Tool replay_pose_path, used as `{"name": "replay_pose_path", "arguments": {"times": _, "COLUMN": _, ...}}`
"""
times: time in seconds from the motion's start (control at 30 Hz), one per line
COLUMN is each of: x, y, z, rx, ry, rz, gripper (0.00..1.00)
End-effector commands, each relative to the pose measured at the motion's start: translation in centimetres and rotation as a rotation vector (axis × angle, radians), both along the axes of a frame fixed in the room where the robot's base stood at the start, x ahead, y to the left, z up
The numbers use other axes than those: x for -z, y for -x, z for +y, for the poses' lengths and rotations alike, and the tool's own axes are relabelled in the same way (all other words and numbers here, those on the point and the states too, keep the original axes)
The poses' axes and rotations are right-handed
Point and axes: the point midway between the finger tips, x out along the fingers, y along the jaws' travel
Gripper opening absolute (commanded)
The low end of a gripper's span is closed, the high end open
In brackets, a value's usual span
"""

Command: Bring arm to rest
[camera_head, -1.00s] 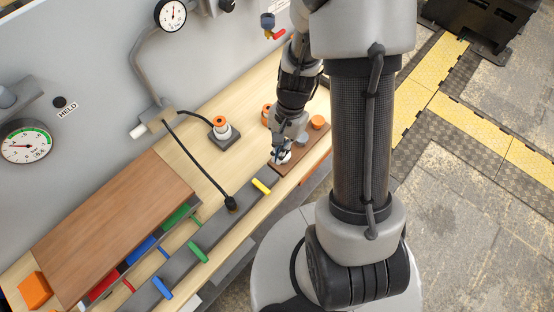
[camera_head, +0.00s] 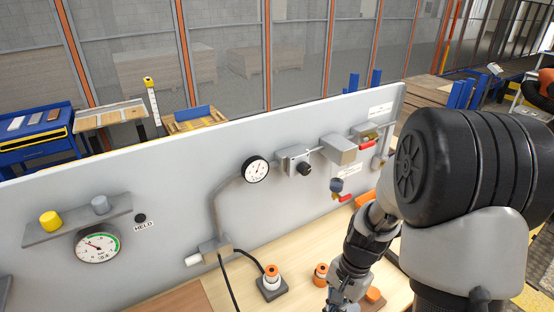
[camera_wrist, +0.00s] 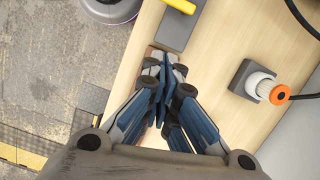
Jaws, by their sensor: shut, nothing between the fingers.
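My gripper (camera_wrist: 164,82) is shut and empty in the wrist view, its fingers together over the light wooden bench top (camera_wrist: 215,60). In the head view my gripper is at the bottom edge, mostly cut off, above the right part of the bench top (camera_head: 310,252). My arm stands at the right of that view. A brown board shows partly behind my fingers in the wrist view; most of it is hidden.
A grey panel (camera_head: 165,190) with gauges (camera_head: 256,170) and valves stands behind the bench. A white and orange plug on a dark block (camera_head: 270,282), with a black cable, sits on the bench. An orange-topped piece (camera_head: 321,272) is close to my gripper.

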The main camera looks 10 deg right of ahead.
Motion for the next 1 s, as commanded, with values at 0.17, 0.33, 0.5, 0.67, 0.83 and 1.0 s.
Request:
{"name": "replay_pose_path", "arguments": {"times": 0.17, "x": -2.5, "y": -0.2, "z": 0.6, "rx": -0.079, "ry": 0.017, "rz": -0.06, "gripper": 0.0}}
{"name": "replay_pose_path", "arguments": {"times": 0.33, "x": -7.8, "y": 0.6, "z": 2.0, "rx": -0.274, "ry": 0.061, "rz": -0.187, "gripper": 0.0}}
{"name": "replay_pose_path", "arguments": {"times": 0.5, "x": -12.5, "y": 2.9, "z": 3.6, "rx": -0.484, "ry": 0.121, "rz": -0.316, "gripper": 0.0}}
{"name": "replay_pose_path", "arguments": {"times": 0.67, "x": -15.8, "y": 5.9, "z": 4.7, "rx": -0.674, "ry": 0.193, "rz": -0.431, "gripper": 0.0}}
{"name": "replay_pose_path", "arguments": {"times": 0.83, "x": -17.7, "y": 9.0, "z": 5.3, "rx": -0.839, "ry": 0.267, "rz": -0.528, "gripper": 0.0}}
{"name": "replay_pose_path", "arguments": {"times": 1.0, "x": -18.5, "y": 10.8, "z": 5.5, "rx": -0.931, "ry": 0.314, "rz": -0.58, "gripper": 0.0}}
